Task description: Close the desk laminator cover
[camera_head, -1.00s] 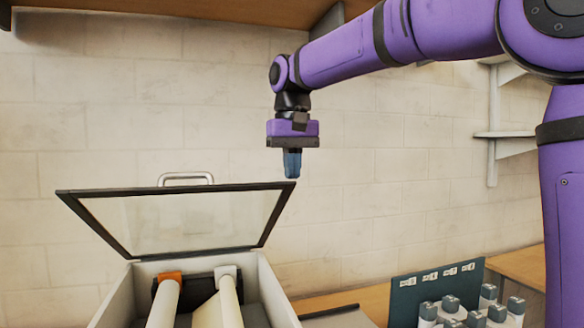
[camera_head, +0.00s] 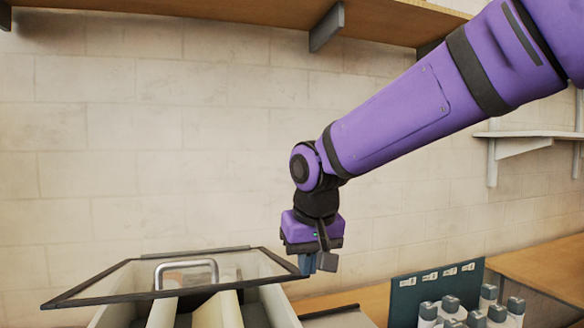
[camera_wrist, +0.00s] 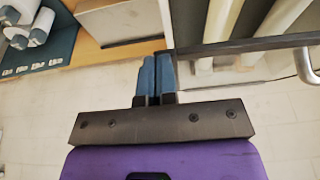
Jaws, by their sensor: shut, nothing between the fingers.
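The laminator cover (camera_head: 110,283) is a clear panel in a dark frame with a silver handle (camera_head: 186,272). It is tilted partway down over the laminator body (camera_head: 275,305), with a gap still visible. Two pale rollers (camera_head: 217,311) show inside the body. My gripper (camera_head: 308,265) is shut and empty, with blue fingers at the cover's right edge. In the wrist view the fingertips (camera_wrist: 157,62) meet the end of the dark frame (camera_wrist: 240,46); they look in contact with it. The handle also shows at the right edge of the wrist view (camera_wrist: 304,65).
A teal labelled rack (camera_head: 437,285) with several grey-capped white bottles (camera_head: 452,308) stands to the right on a wooden bench (camera_head: 545,268). A wooden shelf (camera_head: 220,22) runs overhead.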

